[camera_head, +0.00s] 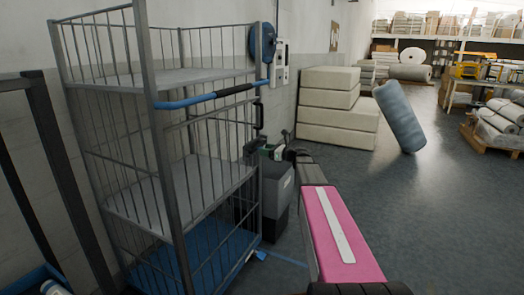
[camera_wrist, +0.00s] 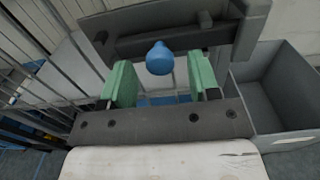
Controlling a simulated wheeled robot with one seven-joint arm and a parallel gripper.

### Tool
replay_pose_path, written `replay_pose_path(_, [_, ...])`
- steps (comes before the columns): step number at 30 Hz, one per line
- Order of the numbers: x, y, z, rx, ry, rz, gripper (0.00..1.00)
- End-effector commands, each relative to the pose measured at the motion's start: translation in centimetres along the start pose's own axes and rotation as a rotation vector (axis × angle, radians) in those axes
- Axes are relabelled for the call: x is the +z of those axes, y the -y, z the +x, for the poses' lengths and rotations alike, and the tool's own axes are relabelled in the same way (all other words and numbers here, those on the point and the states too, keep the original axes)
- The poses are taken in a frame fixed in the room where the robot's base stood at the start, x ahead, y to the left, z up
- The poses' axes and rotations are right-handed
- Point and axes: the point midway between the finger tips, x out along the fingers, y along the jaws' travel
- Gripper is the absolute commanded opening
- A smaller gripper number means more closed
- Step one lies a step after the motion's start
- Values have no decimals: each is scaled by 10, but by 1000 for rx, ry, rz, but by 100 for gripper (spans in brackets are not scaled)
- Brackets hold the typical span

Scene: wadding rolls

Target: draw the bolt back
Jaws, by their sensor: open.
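The bolt's round blue knob (camera_wrist: 160,58) shows in the wrist view in front of a dark grey metal bracket (camera_wrist: 155,42). My gripper (camera_wrist: 162,76) is open, with one green-padded finger on each side of the knob. A gap shows between the knob and each pad, and neither appears to touch it. In the head view my gripper (camera_head: 268,150) is at the front right edge of the wire roll cage (camera_head: 205,118), at about mid height. The knob cannot be made out there, and how deep it sits between the fingers is hard to tell.
A grey open bin (camera_head: 277,195) stands beside the cage, below my gripper; it shows at right in the wrist view (camera_wrist: 272,108). A blue handle bar (camera_head: 185,102) crosses the cage above. Pale stacked blocks (camera_head: 330,105) and a leaning grey-blue roll (camera_head: 398,116) stand farther back.

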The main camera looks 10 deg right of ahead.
Motion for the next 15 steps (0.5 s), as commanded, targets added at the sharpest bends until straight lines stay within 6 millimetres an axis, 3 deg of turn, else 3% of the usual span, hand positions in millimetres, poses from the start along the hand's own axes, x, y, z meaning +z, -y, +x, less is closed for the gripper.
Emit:
replay_pose_path(6, [0,0,23,1,0,-1,56])
replay_pose_path(15, [0,0,28,0,0,-1,56])
